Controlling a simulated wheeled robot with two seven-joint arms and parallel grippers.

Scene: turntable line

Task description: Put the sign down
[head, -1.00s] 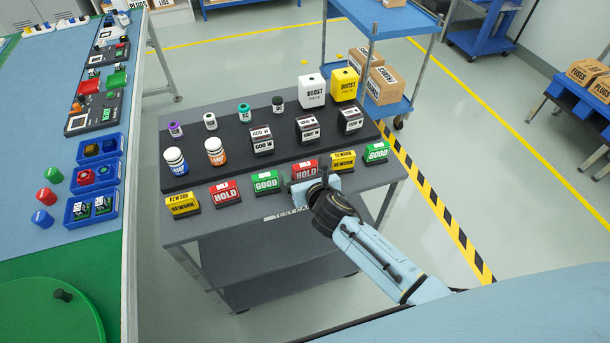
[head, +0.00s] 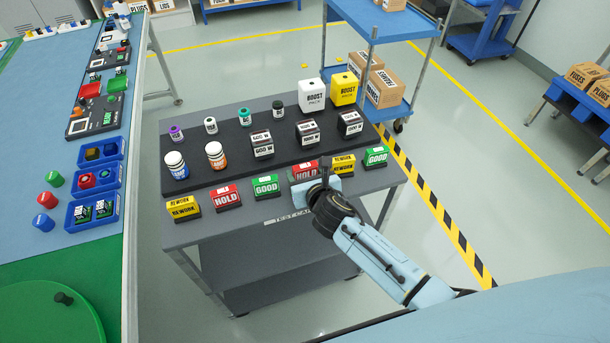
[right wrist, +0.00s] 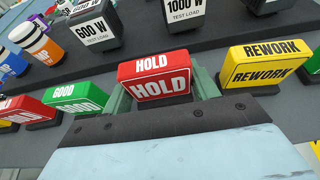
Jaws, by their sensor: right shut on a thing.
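The red HOLD sign (head: 303,173) is at the front row of signs on the dark test cart (head: 290,222). My right gripper (head: 312,183) is shut on this sign. In the right wrist view the HOLD sign (right wrist: 156,80) sits between the two greenish fingers, its face and top label visible. Its underside is hidden, so I cannot tell whether it touches the cart top. A green GOOD sign (head: 266,186) stands to its left and a yellow REWORK sign (head: 343,166) to its right, both apart from it. My left gripper is not in view.
Another HOLD sign (head: 226,197), a REWORK sign (head: 183,208) and a GOOD sign (head: 376,157) share the row. Behind it, a raised black shelf (head: 220,176) bears bottles, test loads and boost packs. The blue-topped bench (head: 50,140) is at left.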

